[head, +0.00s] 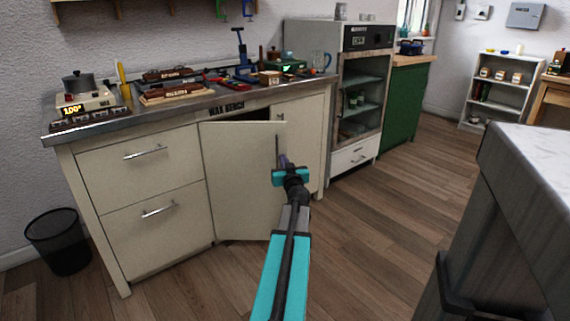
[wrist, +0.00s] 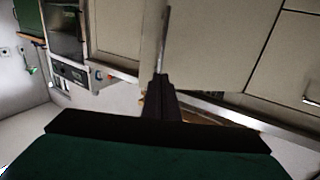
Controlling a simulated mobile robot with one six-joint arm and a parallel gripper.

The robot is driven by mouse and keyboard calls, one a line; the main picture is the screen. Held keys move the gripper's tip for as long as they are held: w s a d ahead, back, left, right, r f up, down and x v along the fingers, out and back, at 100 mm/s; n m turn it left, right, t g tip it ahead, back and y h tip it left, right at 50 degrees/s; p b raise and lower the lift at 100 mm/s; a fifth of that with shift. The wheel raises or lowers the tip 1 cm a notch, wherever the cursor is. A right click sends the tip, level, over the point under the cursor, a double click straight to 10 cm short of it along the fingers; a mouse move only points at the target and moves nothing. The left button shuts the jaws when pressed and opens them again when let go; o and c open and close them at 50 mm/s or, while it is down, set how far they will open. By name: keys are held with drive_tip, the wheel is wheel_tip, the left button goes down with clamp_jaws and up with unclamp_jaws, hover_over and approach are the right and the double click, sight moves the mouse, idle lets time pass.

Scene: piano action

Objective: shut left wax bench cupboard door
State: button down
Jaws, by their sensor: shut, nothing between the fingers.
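The wax bench (head: 90,150) has cream fronts and a grey top. Its left cupboard door (head: 238,180) stands partly open, swung out from its left side, with a dark gap (head: 225,115) above it. A slim upright handle (head: 277,150) is near its right, free edge. My gripper (head: 283,160) is shut and empty, in front of that edge by the handle. In the wrist view, the shut fingers (wrist: 160,90) point at the door (wrist: 215,45) near its handle (wrist: 164,40). I cannot tell whether they touch it. The right door (head: 305,130) looks closed.
Two closed drawers (head: 148,175) are left of the door. A glass-fronted cabinet (head: 360,95) stands to the right. A black bin (head: 60,240) is on the floor at left, and a grey counter (head: 530,180) at right. Wooden floor (head: 370,230) between is clear.

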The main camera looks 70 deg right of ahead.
sight(277, 146)
drive_tip(key=shift+p+x, duration=0.45)
drive_tip(key=shift+x, duration=4.35)
drive_tip(key=shift+w+d, duration=0.1)
drive_tip(key=shift+w, duration=0.05)
